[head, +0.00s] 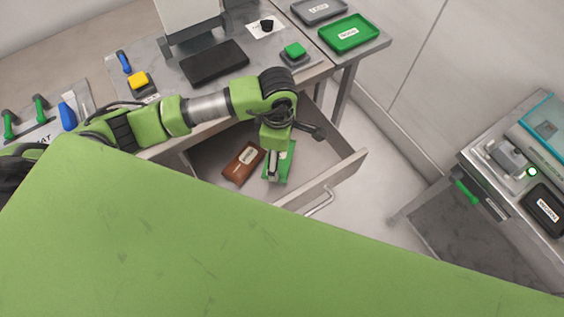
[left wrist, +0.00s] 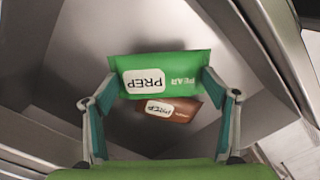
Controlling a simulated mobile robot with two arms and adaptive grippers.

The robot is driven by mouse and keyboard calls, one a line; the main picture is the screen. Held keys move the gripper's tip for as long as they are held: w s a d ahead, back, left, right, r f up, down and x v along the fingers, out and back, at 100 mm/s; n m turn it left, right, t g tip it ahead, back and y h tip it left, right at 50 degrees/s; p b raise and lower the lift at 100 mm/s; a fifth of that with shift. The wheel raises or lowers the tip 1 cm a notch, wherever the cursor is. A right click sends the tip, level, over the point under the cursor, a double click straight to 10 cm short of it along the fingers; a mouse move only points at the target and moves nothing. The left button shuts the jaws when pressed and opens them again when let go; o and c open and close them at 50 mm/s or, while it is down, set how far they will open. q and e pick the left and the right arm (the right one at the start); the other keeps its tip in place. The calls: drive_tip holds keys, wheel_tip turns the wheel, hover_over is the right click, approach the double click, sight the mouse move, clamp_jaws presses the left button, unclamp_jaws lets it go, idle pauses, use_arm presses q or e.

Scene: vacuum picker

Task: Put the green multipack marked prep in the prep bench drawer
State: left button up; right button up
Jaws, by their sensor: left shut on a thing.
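The green multipack (left wrist: 190,66) carries a white PREP label and the word PEAR, upside down in the left wrist view. My left gripper (left wrist: 160,84) is shut on it, one finger at each side. In the head view the green multipack (head: 286,165) is partly hidden under my left gripper (head: 273,172), which points down over the open drawer (head: 215,150). A brown pack (head: 242,162), also marked PREP, lies on the drawer floor beside and below the green one; it also shows in the left wrist view (left wrist: 182,116). The gap beneath the green pack is hard to judge. My right gripper is out of view.
The drawer front (head: 335,180) with its handle faces right. Another bench (head: 475,160) stands at right, with clear floor between.

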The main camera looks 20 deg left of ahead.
sight(282, 160)
use_arm(q)
drive_tip(key=shift+w+d+f, duration=0.2)
drive_tip(key=shift+w+f, duration=0.1)
drive_tip(key=shift+f, duration=0.15)
drive_tip(key=f+b, duration=0.1)
drive_tip(key=f, duration=0.1)
drive_tip(key=f+b, duration=0.1)
drive_tip(key=shift+w+d+f+b, duration=0.1)
drive_tip(key=shift+w+f+b, duration=0.15)
drive_tip(key=shift+f+b, duration=0.1)
drive_tip(key=shift+r, duration=0.15)
drive_tip(key=shift+f, duration=0.25)
drive_tip(key=o, duration=1.2)
drive_tip(key=shift+r, duration=0.1)
